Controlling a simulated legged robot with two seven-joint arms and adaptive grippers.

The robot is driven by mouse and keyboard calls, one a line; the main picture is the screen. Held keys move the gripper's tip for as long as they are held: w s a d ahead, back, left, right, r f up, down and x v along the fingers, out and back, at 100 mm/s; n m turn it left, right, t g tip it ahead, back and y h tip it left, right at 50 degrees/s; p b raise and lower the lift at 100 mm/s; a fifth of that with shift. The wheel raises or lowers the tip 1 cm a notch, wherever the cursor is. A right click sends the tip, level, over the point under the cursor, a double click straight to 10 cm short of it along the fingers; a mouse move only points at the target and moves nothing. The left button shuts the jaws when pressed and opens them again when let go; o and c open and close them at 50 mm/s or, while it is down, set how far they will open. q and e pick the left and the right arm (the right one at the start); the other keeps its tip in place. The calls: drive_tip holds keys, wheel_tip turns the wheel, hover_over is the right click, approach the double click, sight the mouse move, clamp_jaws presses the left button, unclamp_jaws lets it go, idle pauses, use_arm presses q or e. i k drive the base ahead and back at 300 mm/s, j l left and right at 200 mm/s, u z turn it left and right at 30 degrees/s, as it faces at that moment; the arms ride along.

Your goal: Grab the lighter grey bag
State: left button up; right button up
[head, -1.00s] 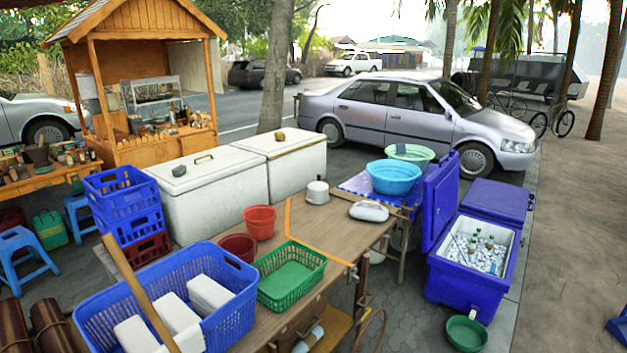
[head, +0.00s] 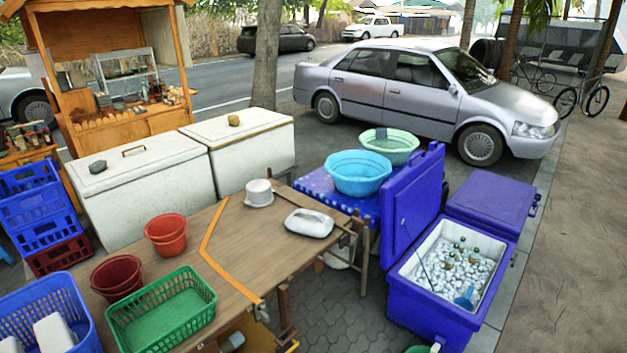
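A light grey, rounded, bag-like object (head: 309,223) lies on the right part of the wooden table (head: 250,250), near its far right edge. Its top is pale and its side looks a little darker. I cannot tell for sure that it is a bag, and no second bag of a darker grey is clear to me. Neither of my grippers is in the head view.
A whitish pot (head: 259,193) stands left of the grey object. Red buckets (head: 166,235), a green basket (head: 160,308) and a blue basket (head: 45,310) are further left. A blue ice cooler (head: 430,310) stands open at right.

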sight(303, 221)
drive_tip(key=i+l, duration=0.2)
drive_tip(key=l, duration=0.15)
drive_tip(key=i+l, duration=0.4)
drive_tip(key=l, duration=0.25)
